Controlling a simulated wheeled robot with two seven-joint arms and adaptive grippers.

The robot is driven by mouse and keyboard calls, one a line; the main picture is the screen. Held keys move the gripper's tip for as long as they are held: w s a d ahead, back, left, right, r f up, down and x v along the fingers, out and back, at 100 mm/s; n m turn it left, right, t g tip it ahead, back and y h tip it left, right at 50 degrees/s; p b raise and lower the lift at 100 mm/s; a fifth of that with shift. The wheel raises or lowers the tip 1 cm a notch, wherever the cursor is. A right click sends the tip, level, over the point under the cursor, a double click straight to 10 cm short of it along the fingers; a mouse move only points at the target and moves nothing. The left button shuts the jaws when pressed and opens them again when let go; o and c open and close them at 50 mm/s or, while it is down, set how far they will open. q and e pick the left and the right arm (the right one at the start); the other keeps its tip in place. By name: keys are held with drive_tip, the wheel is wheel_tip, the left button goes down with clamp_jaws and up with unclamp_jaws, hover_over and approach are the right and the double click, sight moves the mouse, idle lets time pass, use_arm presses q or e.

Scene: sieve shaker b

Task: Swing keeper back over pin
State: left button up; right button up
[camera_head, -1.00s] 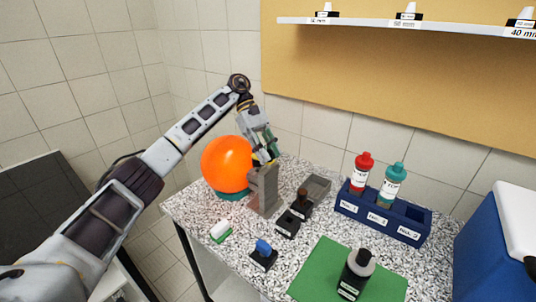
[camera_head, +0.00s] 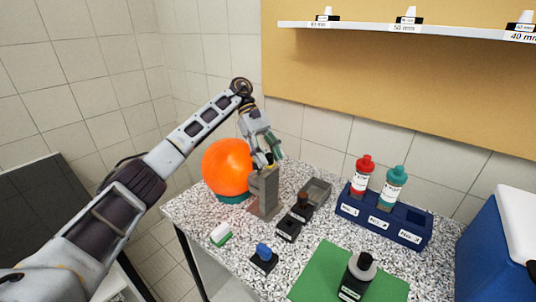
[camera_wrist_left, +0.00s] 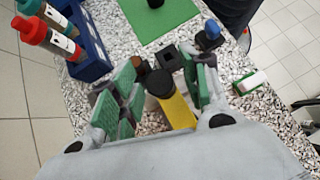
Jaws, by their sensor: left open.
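A grey post (camera_head: 264,192) stands upright on the speckled bench beside the orange ball. A small yellow part, seemingly the keeper (camera_head: 268,168), shows at the post's top. In the left wrist view it is a yellow bar (camera_wrist_left: 179,112) with a round dark end (camera_wrist_left: 160,83). My left gripper (camera_head: 267,156) is just above the post top, pointing down, open. In the wrist view its green-padded fingers (camera_wrist_left: 160,92) stand on either side of the yellow bar, apparently apart from it. I cannot make out the pin. My right gripper is not in view.
The orange ball (camera_head: 227,167) sits close left of the post. A grey tray (camera_head: 316,191), dark blocks (camera_head: 289,229), a blue-knobbed block (camera_head: 263,258) and a white-green brush (camera_head: 221,233) lie nearby. A blue rack (camera_head: 380,221) holds red-capped and teal-capped bottles.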

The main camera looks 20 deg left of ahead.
use_arm(q)
drive_tip(key=shift+w+a+r, duration=0.1)
drive_tip(key=shift+a+r, duration=0.05)
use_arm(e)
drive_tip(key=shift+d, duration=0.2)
use_arm(q)
drive_tip(key=shift+w+a+r, duration=0.15)
drive_tip(key=shift+a+r, duration=0.05)
drive_tip(key=shift+r, duration=0.1)
drive_tip(key=v, duration=0.6)
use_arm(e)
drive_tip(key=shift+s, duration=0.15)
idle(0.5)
use_arm(q)
drive_tip(key=shift+a, duration=0.1)
drive_tip(key=shift+w+r, duration=0.1)
drive_tip(key=shift+r, duration=0.1)
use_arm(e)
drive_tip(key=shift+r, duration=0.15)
use_arm(q)
wheel_tip(320, 180, up, 10)
drive_tip(key=p, duration=1)
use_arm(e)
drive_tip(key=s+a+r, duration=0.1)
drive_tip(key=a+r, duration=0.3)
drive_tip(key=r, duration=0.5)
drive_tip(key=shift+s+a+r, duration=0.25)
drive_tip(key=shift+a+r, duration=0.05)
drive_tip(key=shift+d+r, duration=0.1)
